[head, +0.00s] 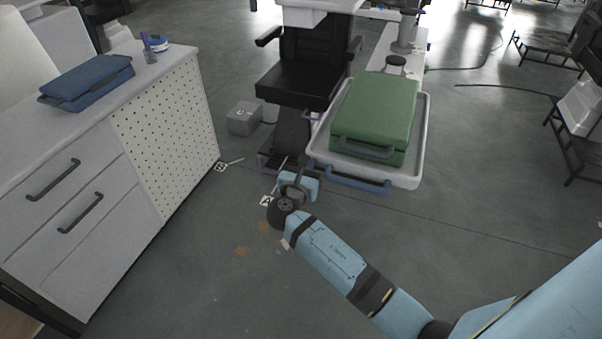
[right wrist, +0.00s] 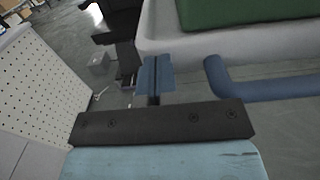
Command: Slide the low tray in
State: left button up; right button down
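The low tray (head: 408,178) is pale grey with a rounded rim and a blue bar handle (head: 345,181) on its near side. A green case (head: 374,108) lies in it. My right gripper (head: 291,186) is just left of the handle's left end, apart from it. In the right wrist view the blue fingers (right wrist: 155,76) look closed together with nothing between them. The handle (right wrist: 262,88) is to their right there, and the tray wall (right wrist: 215,45) is beyond. My left gripper is out of view. What holds the tray up is hidden.
A black chair (head: 300,84) stands left of the tray, with a grey box (head: 244,118) on the floor beside it. A white drawer cabinet (head: 85,215) with a blue case (head: 88,80) on top stands at left. The floor before the tray is open.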

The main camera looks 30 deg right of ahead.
aim_at(319, 146)
jog(key=p+x, duration=0.1)
jog(key=x, duration=0.7)
jog(key=shift+w+d, duration=0.3)
jog(key=shift+r, duration=0.2)
